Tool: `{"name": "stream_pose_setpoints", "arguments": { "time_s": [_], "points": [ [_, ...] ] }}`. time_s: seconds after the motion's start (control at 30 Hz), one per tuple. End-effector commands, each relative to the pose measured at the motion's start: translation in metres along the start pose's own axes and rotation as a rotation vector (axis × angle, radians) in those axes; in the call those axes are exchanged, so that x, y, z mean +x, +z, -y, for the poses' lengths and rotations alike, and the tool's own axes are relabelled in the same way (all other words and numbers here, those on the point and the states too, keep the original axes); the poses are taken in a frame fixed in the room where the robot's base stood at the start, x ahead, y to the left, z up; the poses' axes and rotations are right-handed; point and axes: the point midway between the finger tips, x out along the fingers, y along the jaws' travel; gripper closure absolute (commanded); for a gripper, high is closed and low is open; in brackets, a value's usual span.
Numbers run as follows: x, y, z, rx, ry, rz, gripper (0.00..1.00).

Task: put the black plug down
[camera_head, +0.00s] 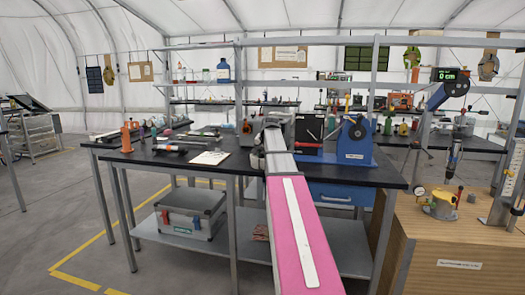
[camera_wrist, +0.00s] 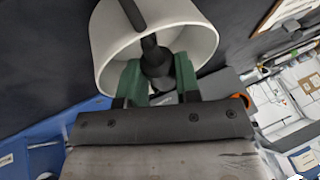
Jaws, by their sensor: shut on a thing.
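In the wrist view, my gripper (camera_wrist: 158,82) has two green fingertips closed on the black plug (camera_wrist: 153,52), a dark piece with a narrower stem. A white round, hollow thing (camera_wrist: 205,42) with a thick rim surrounds the plug and fingertips in the picture. A dark bar crosses its upper rim. I cannot tell whether the plug touches it. In the head view my arm reaches over the black-topped workbench (camera_head: 250,178), and it hides the gripper and the plug.
A blue machine (camera_head: 355,142) and a black-and-red box (camera_head: 308,132) stand right of my arm. A white sheet (camera_head: 209,157) and several tools lie at left. A wooden cabinet (camera_head: 445,235) stands at right. A silver case (camera_head: 190,213) sits on the lower shelf.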

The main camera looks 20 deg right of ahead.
Motion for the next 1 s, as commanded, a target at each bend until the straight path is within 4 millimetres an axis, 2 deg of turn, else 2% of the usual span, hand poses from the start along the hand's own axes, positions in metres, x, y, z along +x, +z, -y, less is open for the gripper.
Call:
{"name": "stream_pose_setpoints", "arguments": {
  "time_s": [0.43, 0.47, 0.5, 0.53, 1.0],
  "points": [
    [0.005, 0.002, -0.0017, 0.0, 0.0, 0.0, 0.98],
    [0.005, 0.0021, -0.0017, 0.0, 0.0, 0.0, 0.6],
    [0.005, 0.002, -0.0018, 0.0, 0.0, 0.0, 0.47],
    [0.005, 0.002, -0.0018, 0.0, 0.0, 0.0, 0.4],
    [0.0048, 0.002, -0.0017, 0.0, 0.0, 0.0, 0.4]
  ]
}}
